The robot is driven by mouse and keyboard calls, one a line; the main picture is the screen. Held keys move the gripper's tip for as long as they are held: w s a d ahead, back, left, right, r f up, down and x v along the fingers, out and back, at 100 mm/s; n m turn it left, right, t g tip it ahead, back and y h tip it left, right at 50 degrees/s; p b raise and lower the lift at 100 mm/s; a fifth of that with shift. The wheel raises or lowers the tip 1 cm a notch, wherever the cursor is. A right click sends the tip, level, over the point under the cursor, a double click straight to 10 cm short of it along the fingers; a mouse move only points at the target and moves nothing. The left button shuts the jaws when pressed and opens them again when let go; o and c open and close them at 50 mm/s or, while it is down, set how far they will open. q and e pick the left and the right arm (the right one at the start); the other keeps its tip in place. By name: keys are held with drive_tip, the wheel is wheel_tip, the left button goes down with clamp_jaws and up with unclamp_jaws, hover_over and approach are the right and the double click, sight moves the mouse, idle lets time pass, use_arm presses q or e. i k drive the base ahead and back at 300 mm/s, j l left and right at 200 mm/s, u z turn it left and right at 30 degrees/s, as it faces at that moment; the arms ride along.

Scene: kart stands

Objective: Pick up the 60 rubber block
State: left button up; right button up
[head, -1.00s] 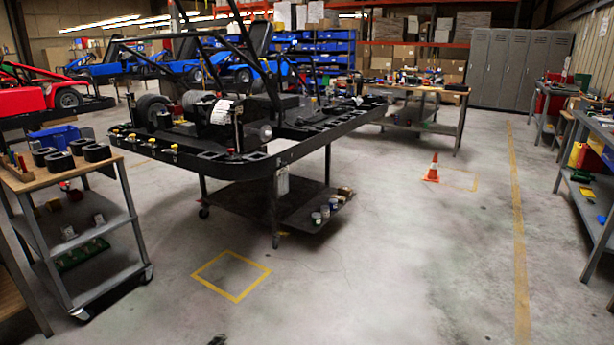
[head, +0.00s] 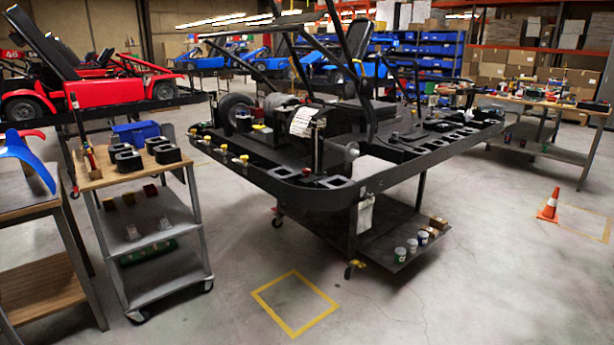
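Several black blocks (head: 128,162) with open recesses sit on the wooden top of a grey cart (head: 95,184) at the left in the head view. They stand close together, and one more block (head: 167,156) is at the right end of the group. They could be rubber blocks, but no number 60 is readable on any of them. Similar black blocks show along the edge of the black kart frame (head: 313,197), near its front corner. Neither of my grippers is in view.
A blue bin (head: 136,131) stands behind the blocks. A wooden-topped bench (head: 28,203) with a blue curved panel (head: 24,156) is left of the cart. The kart stand is right of the cart. Floor around the yellow square (head: 296,303) is clear. An orange cone (head: 549,206) stands at right.

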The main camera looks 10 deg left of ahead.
sight(166, 155)
drive_tip(key=i+j+u, duration=0.1)
drive_tip(key=i+u, duration=0.65)
drive_tip(key=i, duration=0.2)
drive_tip(key=i+j+z, duration=0.2)
drive_tip(key=i, duration=0.25)
drive_tip(key=i+j+z, duration=0.6)
drive_tip(key=i+j, duration=0.15)
drive_tip(key=j, duration=0.3)
drive_tip(key=i+j+z, duration=0.1)
drive_tip(key=j, duration=0.3)
drive_tip(key=i+j+z, duration=0.15)
drive_tip(key=j, duration=0.2)
drive_tip(key=j+z, duration=0.15)
drive_tip(key=j, duration=0.55)
drive_tip(key=k+j+z, duration=0.1)
drive_tip(key=j, duration=0.55)
